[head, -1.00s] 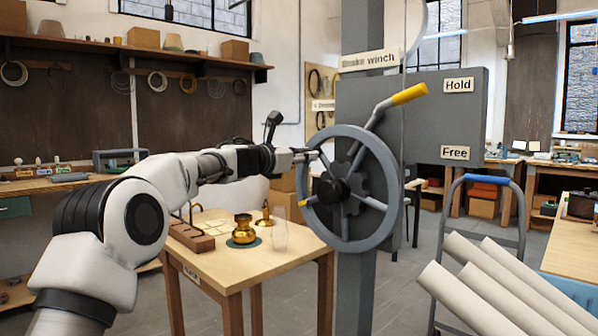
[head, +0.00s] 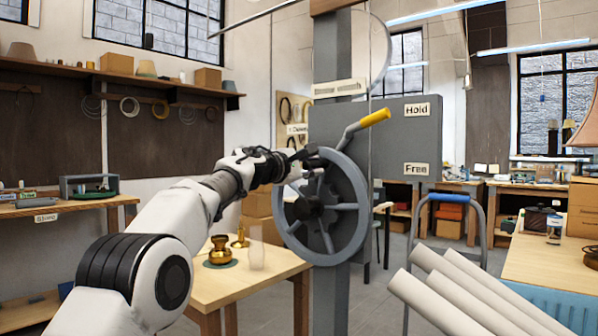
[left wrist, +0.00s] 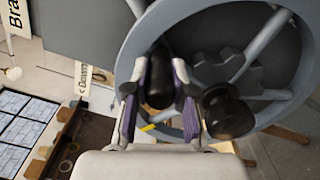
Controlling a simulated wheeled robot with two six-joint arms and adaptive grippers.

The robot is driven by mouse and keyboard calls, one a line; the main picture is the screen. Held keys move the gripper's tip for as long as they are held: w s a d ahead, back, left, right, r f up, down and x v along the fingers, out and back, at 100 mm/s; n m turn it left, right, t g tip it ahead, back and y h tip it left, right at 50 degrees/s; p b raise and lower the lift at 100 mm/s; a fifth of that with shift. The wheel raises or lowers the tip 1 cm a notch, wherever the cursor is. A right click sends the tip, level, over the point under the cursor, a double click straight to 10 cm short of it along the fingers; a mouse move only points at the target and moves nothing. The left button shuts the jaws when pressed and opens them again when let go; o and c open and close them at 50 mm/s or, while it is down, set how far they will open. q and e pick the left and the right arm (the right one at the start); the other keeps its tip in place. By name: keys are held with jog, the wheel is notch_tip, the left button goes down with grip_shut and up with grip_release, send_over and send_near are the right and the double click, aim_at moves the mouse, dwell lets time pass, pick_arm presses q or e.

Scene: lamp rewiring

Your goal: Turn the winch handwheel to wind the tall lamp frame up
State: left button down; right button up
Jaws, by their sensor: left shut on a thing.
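The grey winch handwheel (head: 357,215), with dark hub and spokes, is mounted on the grey post. My left gripper (head: 303,157) is at the wheel's upper left, above the hub. In the left wrist view, the purple-padded fingers (left wrist: 158,90) are shut on the wheel's black knob (left wrist: 159,68). The dark hub (left wrist: 228,110) is to their right. A pale curved rim behind the post top may belong to the lamp frame; I cannot tell. My right gripper is out of view.
A wooden table (head: 235,290) with a brass lamp part (head: 219,250) and a clear glass is below my left arm. A workbench (head: 560,262) is further right.

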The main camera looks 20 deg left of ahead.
aim_at(350, 198)
pick_arm(q)
jog(key=d+f+m+b, duration=0.1)
jog(key=d+b, duration=0.1)
jog(key=s+d+f+m+b, duration=0.1)
jog(key=d+f+b, duration=0.1)
jog(key=b, duration=0.1)
jog(key=s+d+f+m+b, duration=0.1)
jog(key=d+f+m+b, duration=0.1)
jog(key=b, duration=0.1)
jog(key=shift+s+d+f, duration=0.15)
jog(key=shift+d+f, duration=0.05)
jog(key=shift+d, duration=0.1)
jog(key=shift+s+d+f+b, duration=0.15)
jog(key=shift+d+f+b, duration=0.2)
jog(key=shift+f+b, duration=0.4)
jog(key=shift+s+d+f+b, duration=0.1)
jog(key=shift+d+f+b, duration=0.35)
jog(key=shift+b, duration=0.35)
jog(key=shift+a, duration=0.1)
